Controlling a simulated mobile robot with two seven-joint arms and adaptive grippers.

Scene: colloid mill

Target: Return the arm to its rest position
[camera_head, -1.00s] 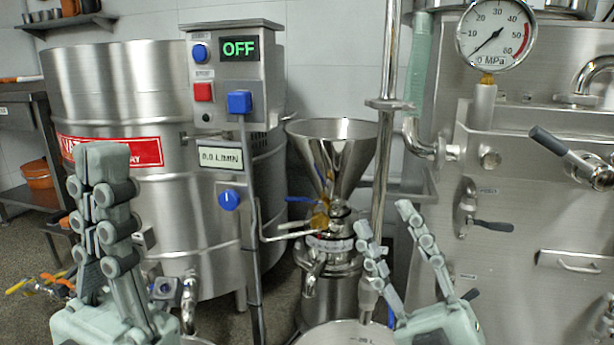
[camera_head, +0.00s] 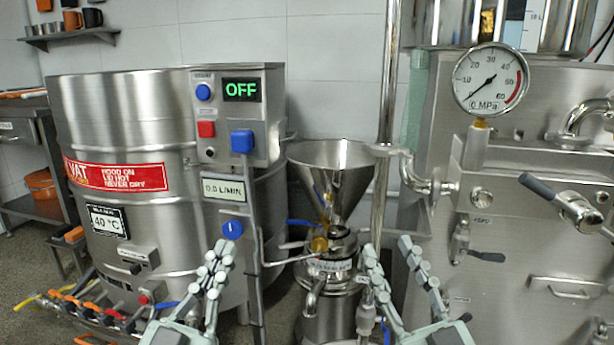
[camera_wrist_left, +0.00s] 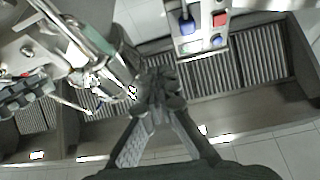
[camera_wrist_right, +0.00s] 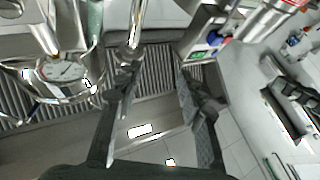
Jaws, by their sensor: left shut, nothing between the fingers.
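My left gripper (camera_head: 219,258) is low in the head view, in front of the vat and the control post. Its fingers are together and empty, and they also meet in the left wrist view (camera_wrist_left: 160,90). My right gripper (camera_head: 390,255) is to its right, in front of the mill and the pipe. Its two fingers are spread with nothing between them, as the right wrist view (camera_wrist_right: 160,85) also shows. Neither gripper appears to hold or touch anything.
A steel vat (camera_head: 120,115) stands left. The control box (camera_head: 235,115) reads OFF. The mill's steel funnel (camera_head: 330,165) is in the centre, behind the grippers. A pressure gauge (camera_head: 490,80) sits at right on a steel machine (camera_head: 530,230) with a dark-handled lever (camera_head: 540,188).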

